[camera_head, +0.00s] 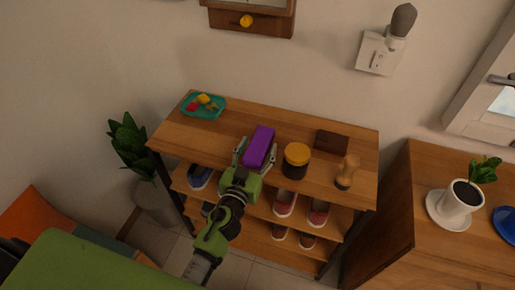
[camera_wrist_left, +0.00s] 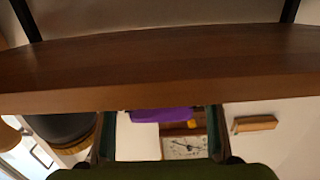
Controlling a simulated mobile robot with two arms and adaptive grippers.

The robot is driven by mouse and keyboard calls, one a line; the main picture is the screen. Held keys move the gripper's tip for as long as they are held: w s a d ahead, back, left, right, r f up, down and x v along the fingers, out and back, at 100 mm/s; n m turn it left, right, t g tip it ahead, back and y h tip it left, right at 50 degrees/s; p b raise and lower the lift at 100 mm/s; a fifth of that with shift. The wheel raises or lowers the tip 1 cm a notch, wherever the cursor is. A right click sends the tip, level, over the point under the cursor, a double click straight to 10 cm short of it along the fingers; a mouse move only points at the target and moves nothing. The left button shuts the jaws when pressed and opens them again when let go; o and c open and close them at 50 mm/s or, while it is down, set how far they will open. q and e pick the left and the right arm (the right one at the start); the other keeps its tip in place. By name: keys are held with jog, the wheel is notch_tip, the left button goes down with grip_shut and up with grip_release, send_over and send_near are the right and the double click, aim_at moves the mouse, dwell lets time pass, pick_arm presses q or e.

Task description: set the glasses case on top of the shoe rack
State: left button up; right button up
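The glasses case is a purple block (camera_head: 260,147) on the wooden top of the shoe rack (camera_head: 225,128), near the middle; its underside is hidden from the head. My left gripper (camera_head: 256,153) is at the rack's front edge, at the near end of the case. Its fingers are spread, one on each side of the case, with gaps visible. In the left wrist view the purple case (camera_wrist_left: 160,115) shows between the two fingers, clear of both, partly hidden by the board edge (camera_wrist_left: 160,75). My right gripper is not in view.
On the rack top stand a teal tray (camera_head: 204,113) with small items, a yellow-lidded dark jar (camera_head: 296,163), a brown box (camera_head: 331,141) and a wooden figure-like object (camera_head: 347,172). Shoes (camera_head: 284,203) fill lower shelves. A potted plant (camera_head: 130,145) stands left, a cabinet (camera_head: 405,230) right.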

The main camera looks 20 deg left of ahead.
aim_at(251, 163)
pick_arm(q)
jog(key=shift+r, duration=0.1)
jog(key=shift+s, duration=0.15)
jog(key=s+b, duration=0.2)
jog(key=s, duration=0.8)
jog(key=shift+s+a+r, duration=0.1)
jog(key=shift+s+r, duration=0.05)
jog(key=shift+s, duration=0.1)
jog(key=shift+s+r+b, duration=0.2)
jog(key=shift+s+b, duration=0.15)
jog(key=shift+s, duration=0.3)
